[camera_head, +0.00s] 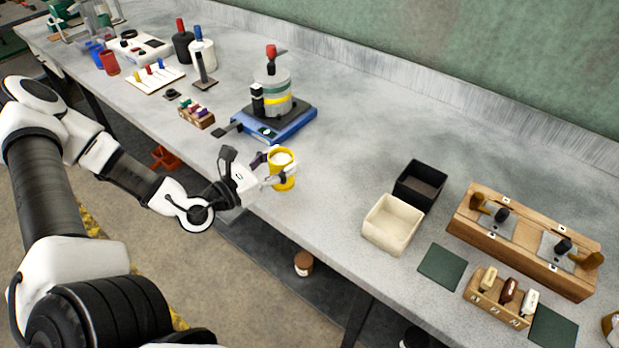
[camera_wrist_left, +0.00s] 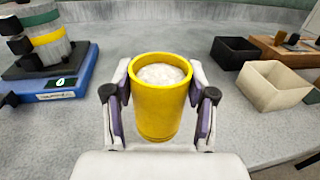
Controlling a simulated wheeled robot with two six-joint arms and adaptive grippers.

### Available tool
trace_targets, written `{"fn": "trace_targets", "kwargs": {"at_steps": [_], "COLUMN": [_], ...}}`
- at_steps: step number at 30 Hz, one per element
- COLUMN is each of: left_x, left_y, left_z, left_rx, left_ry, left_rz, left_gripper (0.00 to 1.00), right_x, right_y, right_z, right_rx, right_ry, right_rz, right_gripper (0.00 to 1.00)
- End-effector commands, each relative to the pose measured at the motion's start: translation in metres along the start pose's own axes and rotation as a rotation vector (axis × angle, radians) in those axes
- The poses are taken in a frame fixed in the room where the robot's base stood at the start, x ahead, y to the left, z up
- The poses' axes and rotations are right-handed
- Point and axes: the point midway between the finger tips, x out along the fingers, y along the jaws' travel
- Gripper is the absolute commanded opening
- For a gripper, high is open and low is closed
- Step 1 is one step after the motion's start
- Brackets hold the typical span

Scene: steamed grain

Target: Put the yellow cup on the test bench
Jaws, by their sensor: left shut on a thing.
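The yellow cup (camera_head: 283,178) is upright between the fingers of my left gripper (camera_head: 277,172), near the front edge of the test bench (camera_head: 345,150). In the left wrist view the cup (camera_wrist_left: 158,112) holds a white, grain-like filling, and the fingers of my left gripper (camera_wrist_left: 158,115) press on both its sides. The grey bench top (camera_wrist_left: 165,38) lies behind and around it. I cannot tell whether the cup's base touches the bench. My right gripper is not in view.
A blue scale-like device (camera_head: 278,124) with a grey vessel (camera_head: 271,92) stands behind the cup. A black box (camera_head: 420,184) and a cream box (camera_head: 392,223) stand to the right. A wooden rack (camera_head: 525,240) is farther right. The bench between cup and boxes is clear.

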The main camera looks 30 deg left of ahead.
Motion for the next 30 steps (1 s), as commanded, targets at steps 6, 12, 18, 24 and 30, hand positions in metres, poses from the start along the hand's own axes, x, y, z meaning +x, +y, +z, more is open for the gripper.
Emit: {"fn": "trace_targets", "kwargs": {"at_steps": [6, 12, 18, 24, 30], "left_x": [0.041, 0.07, 0.073, 0.073, 0.073], "left_y": [-0.006, -0.008, -0.009, -0.008, -0.008], "left_z": [-0.007, -0.006, -0.033, -0.04, -0.044], "left_rx": [0.008, 0.004, 0.001, -0.001, -0.001], "left_ry": [0.003, 0.001, 0.004, -0.002, -0.001], "left_rz": [-0.006, -0.001, 0.0, 0.001, 0.001], "left_gripper": [0.18, 0.18, 0.18, 0.18, 0.18], "right_x": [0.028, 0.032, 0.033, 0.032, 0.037], "right_y": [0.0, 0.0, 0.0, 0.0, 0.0], "right_z": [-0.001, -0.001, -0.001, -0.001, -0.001], "right_rx": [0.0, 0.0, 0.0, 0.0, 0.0], "right_ry": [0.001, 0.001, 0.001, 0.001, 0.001], "right_rz": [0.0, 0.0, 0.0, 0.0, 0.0], "right_gripper": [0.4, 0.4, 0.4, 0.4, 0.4]}}
